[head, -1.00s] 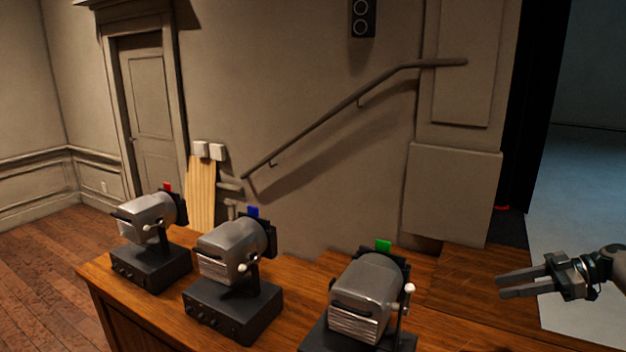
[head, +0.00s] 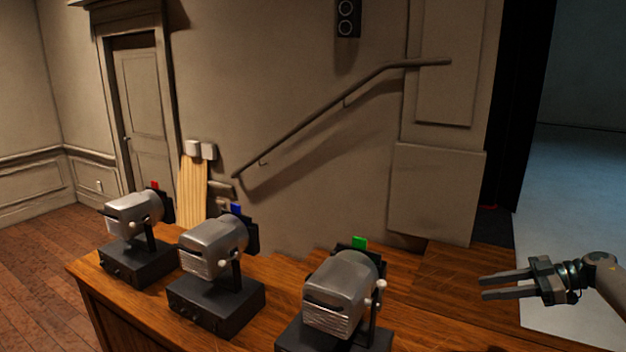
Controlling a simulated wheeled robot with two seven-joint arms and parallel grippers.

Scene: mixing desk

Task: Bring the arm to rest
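My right gripper (head: 482,288) is in the head view at the lower right, with its fingers pointing left. Its two grey fingers are apart with a narrow gap, and nothing is between them. It is to the right of the lamp with the green tag (head: 340,292) and clear of it. Part of my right arm shows behind it at the right edge. My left gripper is not in view.
Three grey lamps on dark bases stand on the wooden desk (head: 255,335), tagged red (head: 134,213), blue (head: 213,246) and green. A handrail (head: 340,106) runs up the wall behind. The desk's right part is bare.

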